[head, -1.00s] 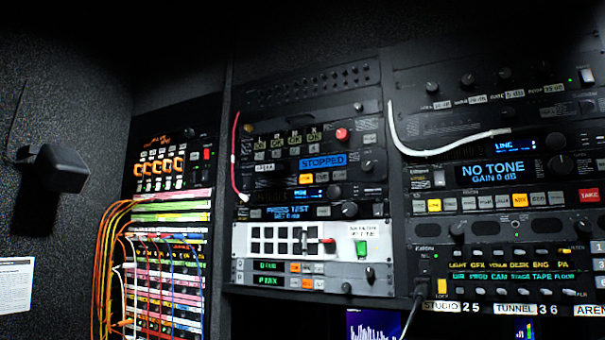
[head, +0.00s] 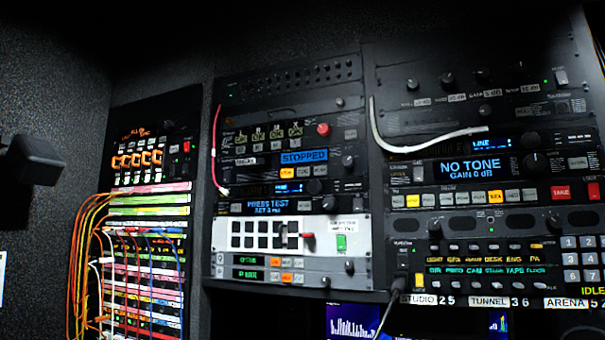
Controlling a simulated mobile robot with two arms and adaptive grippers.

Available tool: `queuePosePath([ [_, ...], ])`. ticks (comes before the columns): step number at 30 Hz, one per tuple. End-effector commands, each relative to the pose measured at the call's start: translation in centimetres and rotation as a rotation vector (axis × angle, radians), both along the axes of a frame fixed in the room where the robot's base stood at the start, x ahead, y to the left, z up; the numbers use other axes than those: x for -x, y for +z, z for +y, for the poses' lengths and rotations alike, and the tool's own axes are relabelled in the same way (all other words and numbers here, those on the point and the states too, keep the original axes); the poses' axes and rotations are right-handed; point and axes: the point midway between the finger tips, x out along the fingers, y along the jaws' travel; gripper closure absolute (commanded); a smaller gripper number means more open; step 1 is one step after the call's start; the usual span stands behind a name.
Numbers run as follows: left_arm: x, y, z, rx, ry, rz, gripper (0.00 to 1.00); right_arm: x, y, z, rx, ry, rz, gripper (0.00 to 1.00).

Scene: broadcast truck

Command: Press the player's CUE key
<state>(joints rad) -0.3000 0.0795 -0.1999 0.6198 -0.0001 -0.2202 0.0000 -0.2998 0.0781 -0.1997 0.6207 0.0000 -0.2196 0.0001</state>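The unit with the blue "STOPPED" display (head: 304,156) sits in the upper part of the middle rack and appears to be the player. A row of small keys runs just below that display, and one of them, an orange lit key (head: 286,172), stands out. The key lettering is too small to read, so I cannot tell which is CUE. A red round knob (head: 323,129) is at the unit's upper right. Neither of my grippers is in view, and nothing of mine touches the panel.
A white cable (head: 425,142) loops across the right rack's upper units, near the "NO TONE" display (head: 470,167). A thin red cable (head: 214,150) hangs at the middle rack's left edge. Patch cords (head: 85,250) bulge from the left rack. A dark box-like object (head: 32,160) juts out at far left.

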Motion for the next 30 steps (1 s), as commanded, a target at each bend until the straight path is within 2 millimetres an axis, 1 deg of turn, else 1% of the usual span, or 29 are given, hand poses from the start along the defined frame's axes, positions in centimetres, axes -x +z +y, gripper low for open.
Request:
queuePosePath([
  [1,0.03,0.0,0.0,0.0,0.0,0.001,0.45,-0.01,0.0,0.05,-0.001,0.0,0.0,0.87],
  [3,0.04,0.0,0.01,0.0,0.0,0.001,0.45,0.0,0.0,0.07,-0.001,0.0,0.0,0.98],
  [4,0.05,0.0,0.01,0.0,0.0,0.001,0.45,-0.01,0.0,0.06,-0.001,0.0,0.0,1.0],
  [30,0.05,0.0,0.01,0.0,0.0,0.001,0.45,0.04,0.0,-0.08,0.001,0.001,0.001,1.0],
])
